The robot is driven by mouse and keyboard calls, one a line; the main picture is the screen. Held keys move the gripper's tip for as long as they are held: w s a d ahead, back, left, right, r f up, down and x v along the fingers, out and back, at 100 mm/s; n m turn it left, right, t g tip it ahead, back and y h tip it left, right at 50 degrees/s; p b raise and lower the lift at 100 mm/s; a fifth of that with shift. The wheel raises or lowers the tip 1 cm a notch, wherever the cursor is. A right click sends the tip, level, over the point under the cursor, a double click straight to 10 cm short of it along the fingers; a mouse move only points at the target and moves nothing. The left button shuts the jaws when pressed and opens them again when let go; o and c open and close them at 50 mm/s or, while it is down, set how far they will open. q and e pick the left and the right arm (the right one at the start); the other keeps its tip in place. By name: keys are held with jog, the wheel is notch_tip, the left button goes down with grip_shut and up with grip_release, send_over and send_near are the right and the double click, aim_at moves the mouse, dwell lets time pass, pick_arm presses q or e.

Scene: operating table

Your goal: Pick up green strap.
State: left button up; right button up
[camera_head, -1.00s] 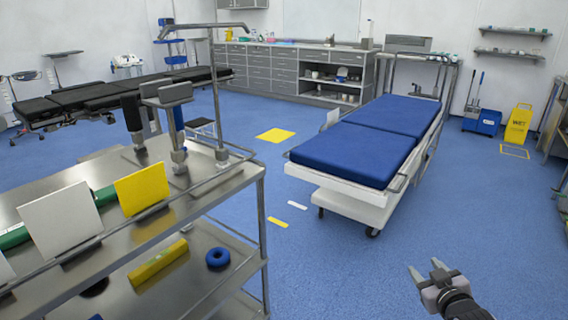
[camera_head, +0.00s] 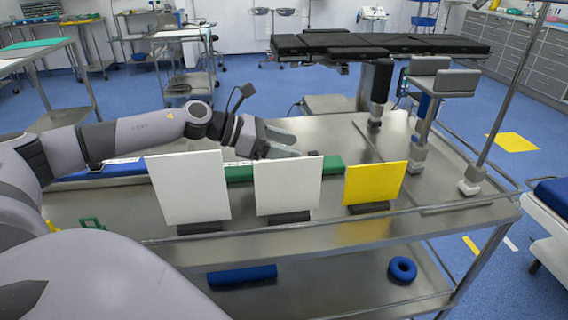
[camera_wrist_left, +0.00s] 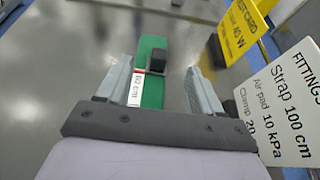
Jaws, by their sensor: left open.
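The green strap (camera_head: 240,173) lies on the metal trolley top behind the white cards. Its right end shows between the second white card and the yellow card. My left gripper (camera_head: 291,145) is open just above and behind the strap, with its fingers pointing right. In the left wrist view, the green strap (camera_wrist_left: 152,92) runs between the two spread fingers of the gripper (camera_wrist_left: 158,66). It carries a white label and a dark block near its middle. The fingers look apart from the strap on both sides. My right gripper is out of view.
Two white cards (camera_head: 190,188) (camera_head: 288,185) and a yellow card (camera_head: 375,184) stand along the trolley's front. A blue strap (camera_head: 100,173) lies to the left. A blue roll (camera_head: 242,275) and blue ring (camera_head: 402,270) are on the lower shelf. Posts stand at the right.

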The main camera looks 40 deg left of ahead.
aim_at(310, 153)
pick_arm(q)
jog(key=shift+f+p+x, duration=0.15)
jog(key=shift+p+x, duration=0.25)
jog(key=shift+x, duration=1.15)
jog(key=shift+f+p+x, duration=0.15)
jog(key=shift+p+x, duration=0.2)
jog(key=shift+x, duration=1.2)
jog(key=shift+s+a, duration=0.1)
jog(key=shift+s, duration=0.05)
jog(key=c, duration=1.2)
grip_shut()
jog(key=shift+r, duration=0.15)
